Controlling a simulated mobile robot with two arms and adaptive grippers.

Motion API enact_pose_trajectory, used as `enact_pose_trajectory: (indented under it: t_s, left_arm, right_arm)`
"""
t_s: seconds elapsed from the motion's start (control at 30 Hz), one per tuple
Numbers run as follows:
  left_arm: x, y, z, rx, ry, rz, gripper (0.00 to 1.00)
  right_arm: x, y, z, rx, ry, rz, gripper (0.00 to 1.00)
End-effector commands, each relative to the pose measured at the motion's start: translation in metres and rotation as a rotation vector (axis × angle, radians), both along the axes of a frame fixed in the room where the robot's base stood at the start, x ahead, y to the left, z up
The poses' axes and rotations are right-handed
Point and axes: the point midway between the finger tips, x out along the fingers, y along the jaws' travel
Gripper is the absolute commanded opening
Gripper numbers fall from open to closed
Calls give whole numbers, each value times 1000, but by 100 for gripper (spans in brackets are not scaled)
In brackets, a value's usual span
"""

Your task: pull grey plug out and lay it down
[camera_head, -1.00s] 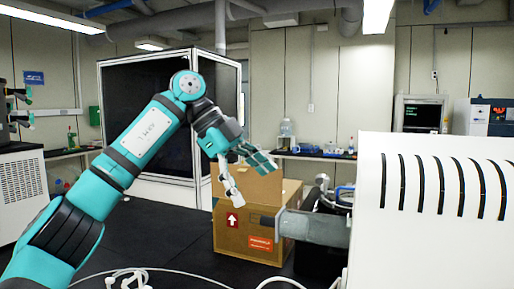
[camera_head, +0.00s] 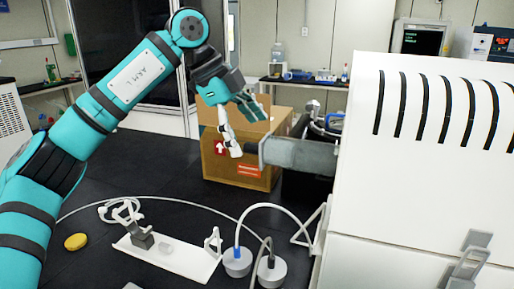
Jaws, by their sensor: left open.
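My left gripper (camera_head: 247,130) is open and empty, with its fingers pointing down and spread apart. It hangs just left of the end of a thick grey cylinder (camera_head: 300,154) that sticks out sideways from the white machine (camera_head: 413,170). The cylinder has a small dark end piece (camera_head: 252,148) facing the gripper. In the picture the fingers are close to this end piece; whether they touch it I cannot tell. I cannot tell for sure which part is the grey plug. My right gripper is not in view.
A cardboard box (camera_head: 236,176) stands behind the gripper.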

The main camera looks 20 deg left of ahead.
Motion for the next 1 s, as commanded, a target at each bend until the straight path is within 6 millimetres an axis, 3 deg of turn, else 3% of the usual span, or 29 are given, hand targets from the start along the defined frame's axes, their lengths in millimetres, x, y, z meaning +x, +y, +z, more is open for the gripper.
enact_pose_trajectory:
  t_s: [0.1,0.3,0.7,1.0]
  left_arm:
    - [5,-8,-20,1,4,-1,94]
    - [11,-18,-40,0,1,1,94]
    - [13,-21,-48,0,0,0,94]
    - [13,-21,-48,-1,0,0,57]
  right_arm:
    - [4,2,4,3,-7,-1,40]
    - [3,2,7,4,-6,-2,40]
    - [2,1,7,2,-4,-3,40]
    - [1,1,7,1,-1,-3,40]
